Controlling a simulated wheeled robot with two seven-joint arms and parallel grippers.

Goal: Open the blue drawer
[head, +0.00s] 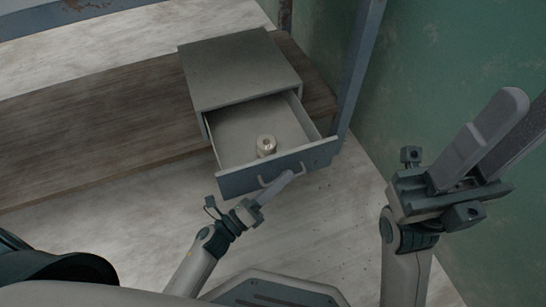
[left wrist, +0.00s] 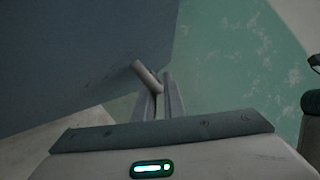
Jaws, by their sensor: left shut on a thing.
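The blue drawer (head: 262,178) is pulled well out of its small grey cabinet (head: 240,68), and its inside shows in the head view. Its front carries a bar handle (head: 264,184). My left gripper (head: 283,183) is shut on the handle, in front of the drawer. In the left wrist view the fingers (left wrist: 162,88) close around the handle bar (left wrist: 145,73), and the blue drawer front (left wrist: 80,60) fills the upper left. My right gripper (head: 520,112) is raised at the right, empty, with its fingers apart.
A small pale round object with a hole (head: 266,145) lies inside the drawer. The cabinet stands on a wooden shelf (head: 100,130). A blue-grey post (head: 358,70) stands just right of the drawer, and a green wall (head: 430,60) is behind my right gripper. The floor (head: 330,220) in front is pale.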

